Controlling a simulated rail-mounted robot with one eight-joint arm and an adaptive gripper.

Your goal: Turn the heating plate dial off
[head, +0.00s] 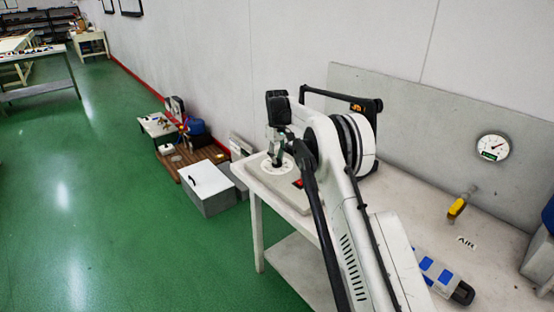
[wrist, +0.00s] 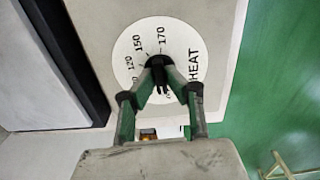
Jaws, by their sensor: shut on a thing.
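The heating plate dial is a black knob (wrist: 158,60) at the centre of a round white scale (wrist: 128,50) in the wrist view. The scale reads 120, 150, 170 and HEAT. My gripper (wrist: 162,80) has its green-sided fingers closed in on the knob, which they partly cover. In the head view my gripper (head: 275,157) points down at the white scale (head: 287,168) near the corner of the bench. Where the knob points is hard to tell behind the fingers.
A red switch (head: 298,183) sits by the dial. A black-framed device (head: 315,95) stands behind my arm. The bench (head: 400,205) carries a yellow-handled valve (head: 457,207) and a blue-and-grey device (head: 437,275). A white box (head: 205,184) stands on the green floor at left.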

